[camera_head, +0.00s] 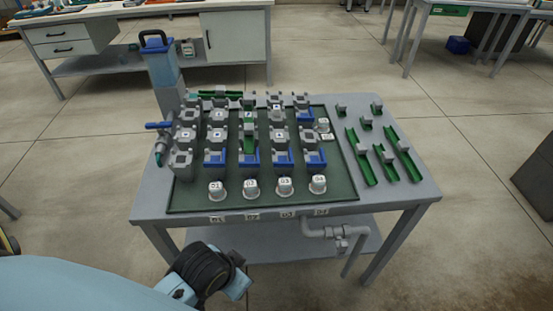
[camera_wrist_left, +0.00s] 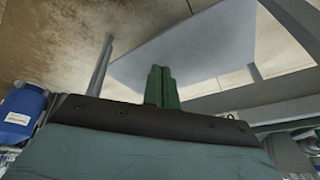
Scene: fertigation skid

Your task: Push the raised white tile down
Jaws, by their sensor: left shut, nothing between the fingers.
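The fertigation skid is a grey table (camera_head: 400,185) with a dark green panel (camera_head: 335,200) carrying rows of grey blocks. Several blocks have small white tiles on top, such as one white tile (camera_head: 217,135). At this size I cannot tell which white tile is raised. My left gripper (camera_wrist_left: 161,70) shows in the left wrist view with its two green fingers shut together and nothing between them. In the head view my left arm comes in low, in front of the table's front edge, and its fingers cannot be made out there. My right gripper is not in view.
White numbered caps (camera_head: 284,186) stand along the panel's front. Green channels (camera_head: 361,157) lie at the right. A blue-topped tank (camera_head: 160,70) stands at the back left, and a grey pipe (camera_head: 318,232) hangs below the front edge. The left wrist view shows a blue container (camera_wrist_left: 22,108).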

